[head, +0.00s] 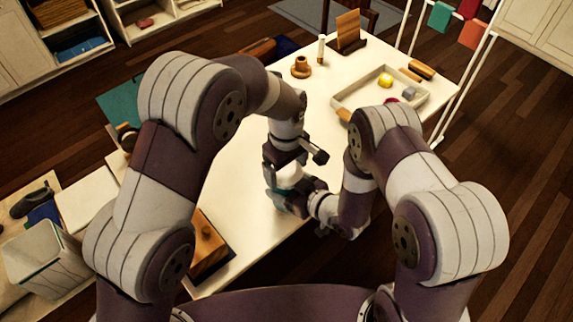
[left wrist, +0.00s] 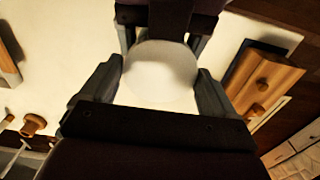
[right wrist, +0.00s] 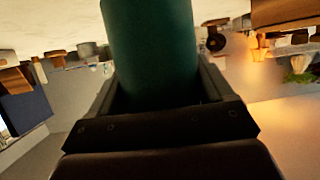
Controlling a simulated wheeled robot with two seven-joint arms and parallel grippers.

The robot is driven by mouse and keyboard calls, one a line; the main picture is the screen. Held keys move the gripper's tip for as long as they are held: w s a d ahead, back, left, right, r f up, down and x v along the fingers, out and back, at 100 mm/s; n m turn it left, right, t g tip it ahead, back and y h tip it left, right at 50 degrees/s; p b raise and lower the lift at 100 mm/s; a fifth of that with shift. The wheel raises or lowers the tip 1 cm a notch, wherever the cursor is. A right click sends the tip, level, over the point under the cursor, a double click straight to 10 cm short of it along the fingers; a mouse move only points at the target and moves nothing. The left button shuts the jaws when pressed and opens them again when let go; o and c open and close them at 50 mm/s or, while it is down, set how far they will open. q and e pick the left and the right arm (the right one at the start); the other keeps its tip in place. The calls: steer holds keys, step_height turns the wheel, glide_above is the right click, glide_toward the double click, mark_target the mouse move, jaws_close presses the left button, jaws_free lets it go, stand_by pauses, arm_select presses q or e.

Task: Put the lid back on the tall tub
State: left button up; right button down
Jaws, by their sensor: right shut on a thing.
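The tall tub (right wrist: 150,50) is a teal cylinder between the fingers of my right gripper (right wrist: 155,85), which is shut on it. The tub shows as a small patch in the head view, mostly hidden by my grippers. The round white lid (left wrist: 160,75) lies between the two fingers of my left gripper (left wrist: 160,85). The right gripper shows just beyond the lid in the left wrist view. In the head view my left gripper (head: 285,165) is right above and beside my right gripper (head: 300,198). Whether the left fingers press on the lid is unclear, and the lid's seating is hidden.
Both grippers are over the near part of the white table (head: 240,190). A tray (head: 352,92) with small items, a wooden spool-like piece (head: 301,68) and an upright card holder (head: 347,38) stand at the far end. A wooden box (head: 205,245) sits at the near left.

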arm_select(q)
steer(key=c, duration=0.6)
steer(key=m, duration=0.6)
steer(key=shift+m, duration=0.4)
steer(key=shift+c, duration=0.2)
steer(key=o, duration=1)
steer(key=shift+r, duration=2.3)
step_height(320, 180, up, 3)
steer(key=shift+w+f+n, duration=0.1)
steer(key=shift+f+n, duration=0.05)
steer(key=shift+n, duration=0.75)
steer(key=shift+r+n, duration=0.3)
steer(key=shift+r, duration=0.1)
